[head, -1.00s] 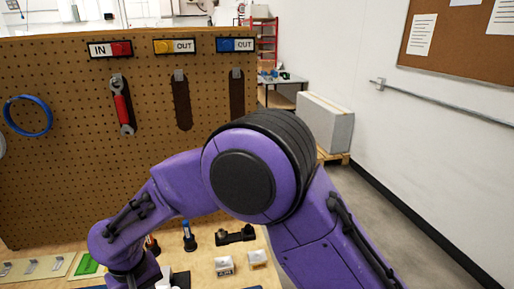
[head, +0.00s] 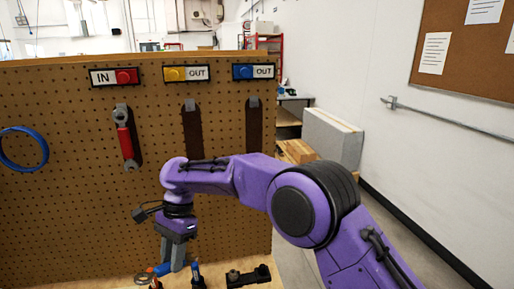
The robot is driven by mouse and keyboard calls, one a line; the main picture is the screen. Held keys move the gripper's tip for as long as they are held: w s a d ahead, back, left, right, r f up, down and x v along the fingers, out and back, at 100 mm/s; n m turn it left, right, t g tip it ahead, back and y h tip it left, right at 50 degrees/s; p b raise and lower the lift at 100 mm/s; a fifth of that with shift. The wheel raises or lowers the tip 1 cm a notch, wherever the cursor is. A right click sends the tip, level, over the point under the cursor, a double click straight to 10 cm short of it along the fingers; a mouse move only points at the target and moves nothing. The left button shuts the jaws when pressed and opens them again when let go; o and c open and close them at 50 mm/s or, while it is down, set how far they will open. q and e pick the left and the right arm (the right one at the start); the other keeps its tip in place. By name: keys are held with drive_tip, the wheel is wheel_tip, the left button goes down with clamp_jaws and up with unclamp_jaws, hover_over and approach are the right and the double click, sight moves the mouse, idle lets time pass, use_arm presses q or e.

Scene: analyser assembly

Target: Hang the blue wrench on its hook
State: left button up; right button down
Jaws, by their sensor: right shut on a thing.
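The blue wrench (head: 163,269) shows only in part, low in the head view. Its blue handle is at the fingers of my right gripper (head: 176,264), which points down and is shut on it. The wrench is above the bench items, left of and well below the blue-labelled hook (head: 254,102). That hook sits over a dark wrench-shaped outline on the pegboard, under the blue OUT sign (head: 255,72), and is empty. My left gripper is not in view.
The pegboard (head: 70,210) also has a red wrench (head: 124,138) hanging under IN, an empty yellow-labelled hook (head: 190,105) and a blue ring (head: 22,149). A blue-topped tool (head: 196,275) and a black bracket (head: 247,277) stand on the bench below.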

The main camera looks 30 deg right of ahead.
drive_tip(key=w+d+r+m+t+y+p, duration=0.1)
drive_tip(key=w+d+r+m+t+y, duration=0.15)
drive_tip(key=r+m+t, duration=0.5)
drive_tip(key=w+d+r+m+t+y+p, duration=0.15)
drive_tip(key=d+r+m+t, duration=0.3)
drive_tip(key=r+m, duration=0.55)
drive_tip(key=s+d+r+m+t+h+p, duration=0.1)
drive_tip(key=s+d+r+m+t+h, duration=0.25)
drive_tip(key=d+m+h, duration=0.4)
drive_tip(key=s+d+r+m+t+h+p, duration=0.2)
drive_tip(key=d+r+m+t+h, duration=0.15)
drive_tip(key=d+m+h, duration=0.45)
drive_tip(key=shift+n+h, duration=0.3)
drive_tip(key=shift+h, duration=0.15)
drive_tip(key=shift+w+d, duration=0.2)
drive_tip(key=shift+w, duration=1.2)
drive_tip(key=shift+w+d, duration=0.2)
drive_tip(key=shift+w, duration=1.15)
drive_tip(key=shift+w+d, duration=0.2)
drive_tip(key=shift+w, duration=1.2)
drive_tip(key=shift+w+d+f+b, duration=0.1)
drive_tip(key=shift+w+f+b, duration=0.2)
drive_tip(key=shift+b, duration=0.3)
drive_tip(key=shift+w+d+f+b, duration=0.1)
drive_tip(key=shift+w+f+b, duration=0.35)
drive_tip(key=shift+b, duration=0.55)
